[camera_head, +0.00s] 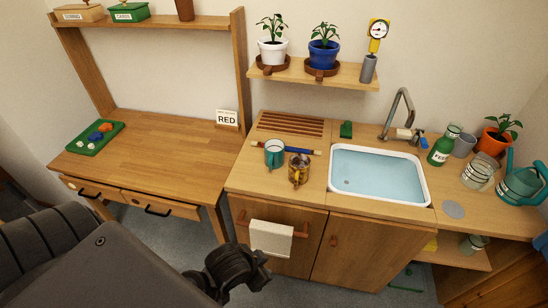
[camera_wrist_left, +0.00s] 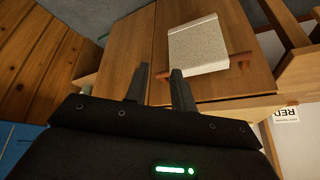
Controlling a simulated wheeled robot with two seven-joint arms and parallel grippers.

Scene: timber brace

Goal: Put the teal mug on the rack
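The teal mug (camera_head: 274,153) stands upright on the wooden counter, left of the sink. The slatted wooden rack (camera_head: 290,124) lies at the back of the counter, just behind the mug. My left gripper (camera_head: 256,270) is low in front of the cabinet, below the counter edge and well away from the mug. In the left wrist view its two fingers (camera_wrist_left: 158,88) stand apart with nothing between them, facing the cabinet door. The mug is out of the wrist view. My right gripper is not in view.
A brown patterned mug (camera_head: 299,172) stands close to the teal mug, at its front right. A blue-and-wood stick (camera_head: 303,150) lies behind them. The water-filled sink (camera_head: 378,173) is to the right. A towel (camera_head: 270,238) hangs on a rail near my left gripper.

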